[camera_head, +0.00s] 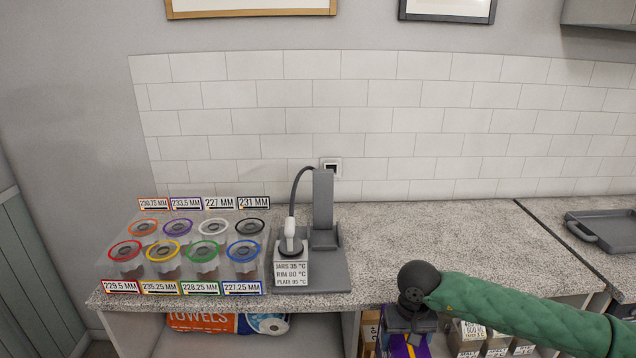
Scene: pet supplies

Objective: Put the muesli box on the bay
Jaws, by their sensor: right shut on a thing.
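My right gripper (408,318) is in front of the counter's front edge, at the lower middle of the head view, pointing down. It is shut on a purple and yellow box (411,349), which looks to be the muesli box. Only the top of this box shows, cut off by the bottom of the picture, and its print cannot be read. Small labelled cartons (467,336) stand on the shelf below the counter, right of the gripper, partly hidden by my green right arm. I cannot tell which spot is the bay. My left gripper is out of view.
The speckled counter (430,240) is clear right of the grey device (312,265). Lidded jars (204,255) with number labels stand at its left. A grey tray (605,232) lies at the right. A towels pack (203,322) is on the shelf below.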

